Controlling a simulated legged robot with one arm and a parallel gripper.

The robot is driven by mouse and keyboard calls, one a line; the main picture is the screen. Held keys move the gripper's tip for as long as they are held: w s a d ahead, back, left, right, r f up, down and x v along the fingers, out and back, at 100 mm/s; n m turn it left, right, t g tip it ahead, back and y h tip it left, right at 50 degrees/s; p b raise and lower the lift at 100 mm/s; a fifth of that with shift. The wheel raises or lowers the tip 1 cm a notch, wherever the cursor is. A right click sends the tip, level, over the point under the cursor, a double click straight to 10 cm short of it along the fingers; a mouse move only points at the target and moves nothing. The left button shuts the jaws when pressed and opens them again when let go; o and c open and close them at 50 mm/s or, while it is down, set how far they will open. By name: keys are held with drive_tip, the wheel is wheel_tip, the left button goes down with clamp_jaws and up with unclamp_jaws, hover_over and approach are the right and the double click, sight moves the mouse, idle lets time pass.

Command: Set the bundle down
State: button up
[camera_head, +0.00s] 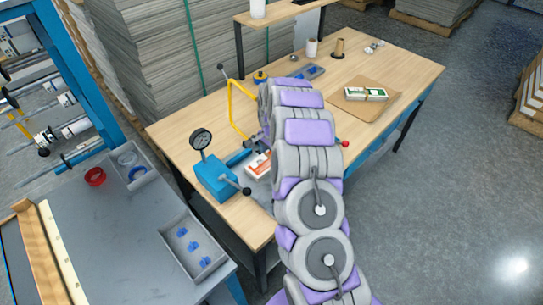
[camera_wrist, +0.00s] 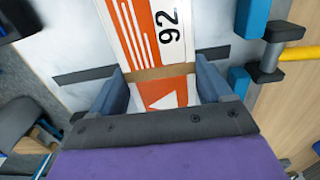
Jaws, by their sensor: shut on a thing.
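The bundle (camera_wrist: 178,30) is white and orange with the number 92 and a brown band around it. My gripper (camera_wrist: 163,88) is shut on it, with one finger along each side near the band. In the head view, the bundle (camera_head: 258,164) shows beside my arm, at the blue device with the round gauge (camera_head: 214,178). In the wrist view a pale metal plate (camera_wrist: 85,55) with dark strips lies under it. I cannot tell whether the bundle touches the plate. My arm hides the gripper in the head view.
Another banded bundle (camera_head: 366,94), white and green, lies on a brown sheet (camera_head: 383,108) at the right of the wooden table (camera_head: 185,128). A yellow bent bar (camera_head: 233,112) stands beside my arm. A grey bench (camera_head: 110,240) is at the left.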

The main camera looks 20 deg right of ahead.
drive_tip(key=o, duration=1.3)
drive_tip(key=shift+o, duration=0.2)
drive_tip(key=shift+r, duration=0.1)
wheel_tip(320, 180, up, 11)
drive_tip(key=p, duration=0.3)
drive_tip(key=s+a+r+n, duration=0.4)
drive_tip(key=s+a+r, duration=0.2)
drive_tip(key=s+r, duration=0.3)
drive_tip(key=s+a+r+n, duration=0.35)
drive_tip(key=s+r, duration=0.35)
drive_tip(key=s, duration=0.3)
drive_tip(key=s+a+n+g, duration=0.1)
drive_tip(key=s+a+n, duration=0.2)
drive_tip(key=s, duration=2.3)
drive_tip(key=r+n, duration=0.1)
drive_tip(key=n, duration=0.2)
drive_tip(key=shift+s+g, duration=0.3)
drive_tip(key=shift+g, duration=0.1)
